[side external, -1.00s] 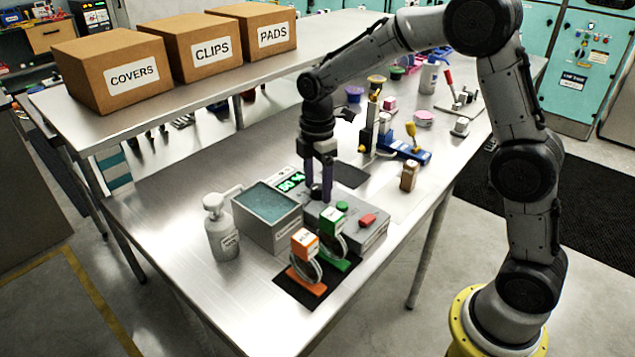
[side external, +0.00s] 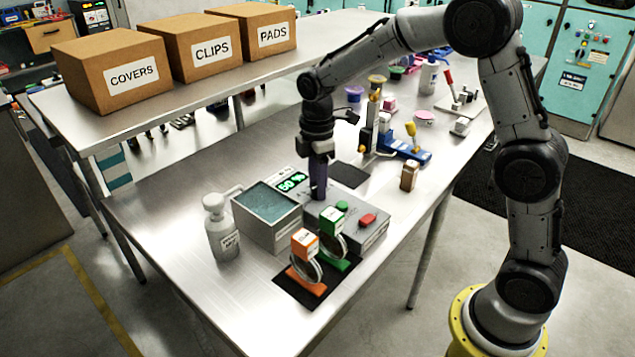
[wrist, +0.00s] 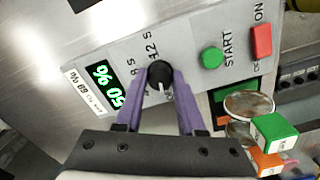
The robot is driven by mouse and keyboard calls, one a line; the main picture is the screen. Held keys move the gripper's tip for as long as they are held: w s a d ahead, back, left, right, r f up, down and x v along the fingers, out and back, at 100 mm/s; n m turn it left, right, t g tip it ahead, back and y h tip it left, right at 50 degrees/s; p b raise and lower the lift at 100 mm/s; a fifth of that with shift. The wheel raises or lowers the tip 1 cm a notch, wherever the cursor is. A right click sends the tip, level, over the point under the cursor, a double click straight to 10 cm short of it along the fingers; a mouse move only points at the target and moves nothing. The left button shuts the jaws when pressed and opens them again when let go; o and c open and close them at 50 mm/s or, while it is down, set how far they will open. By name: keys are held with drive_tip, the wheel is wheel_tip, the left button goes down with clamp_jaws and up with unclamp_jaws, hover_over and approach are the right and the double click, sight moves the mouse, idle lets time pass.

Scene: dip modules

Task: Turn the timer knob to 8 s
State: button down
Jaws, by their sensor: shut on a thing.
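The timer knob (wrist: 159,73) is a round black dial with a white pointer mark on the grey control box (wrist: 190,62). In the wrist view the mark points toward the bottom of the picture. The printed labels 8 S (wrist: 132,68) and 12 S (wrist: 152,45) lie to its left and above. My gripper (wrist: 163,84) has purple fingers, one on each side of the knob, shut on it. In the side view my gripper (side external: 318,190) is upright over the box (side external: 366,240) and hides the knob.
A green START button (wrist: 212,57) and a red ON switch (wrist: 262,40) sit right of the knob. A green display (side external: 292,182) stands behind it. The liquid tank (side external: 268,236), white bottle (side external: 221,228), and green (side external: 332,218) and orange (side external: 304,243) modules stand close by.

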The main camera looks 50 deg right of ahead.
drive_tip(key=m, duration=1)
drive_tip(key=shift+r+m, duration=0.1)
drive_tip(key=shift+m, duration=0.3)
drive_tip(key=m, duration=0.5)
drive_tip(key=shift+m, duration=0.3)
drive_tip(key=m, duration=0.5)
drive_tip(key=shift+m, duration=0.3)
drive_tip(key=c, duration=0.5)
unclamp_jaws()
wheel_tip(320, 180, up, 14)
